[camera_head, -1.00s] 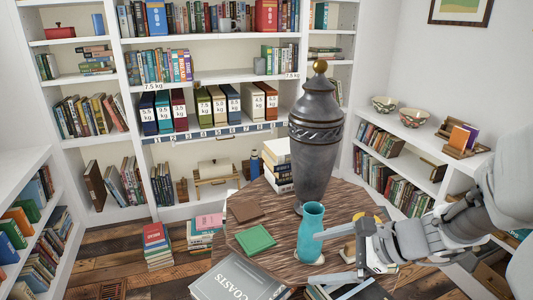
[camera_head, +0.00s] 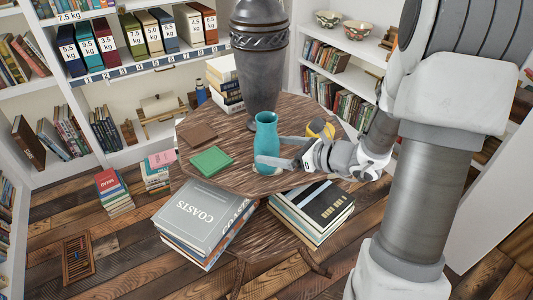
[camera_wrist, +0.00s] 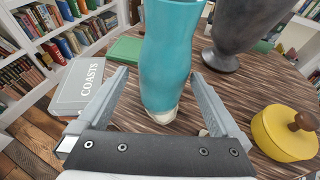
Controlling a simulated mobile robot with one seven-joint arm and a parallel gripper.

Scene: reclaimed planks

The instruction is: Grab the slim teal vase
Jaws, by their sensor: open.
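The slim teal vase (camera_head: 267,145) stands upright on the round wooden table (camera_head: 225,135), near its middle. In the wrist view the vase (camera_wrist: 168,55) stands straight ahead, with its lower part between or just beyond the two open fingers. My gripper (camera_wrist: 160,100) is open and holds nothing, with visible space on each side of the vase. In the head view my gripper (camera_head: 278,152) reaches in from the right at the vase's lower half. One finger overlaps the vase there, and I cannot tell whether it touches.
A large dark urn (camera_head: 257,60) stands behind the vase. A yellow pot with a wooden knob (camera_wrist: 285,132) sits close on the right. Book stacks, including a grey COASTS book (camera_head: 200,215), are in front, lower down.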

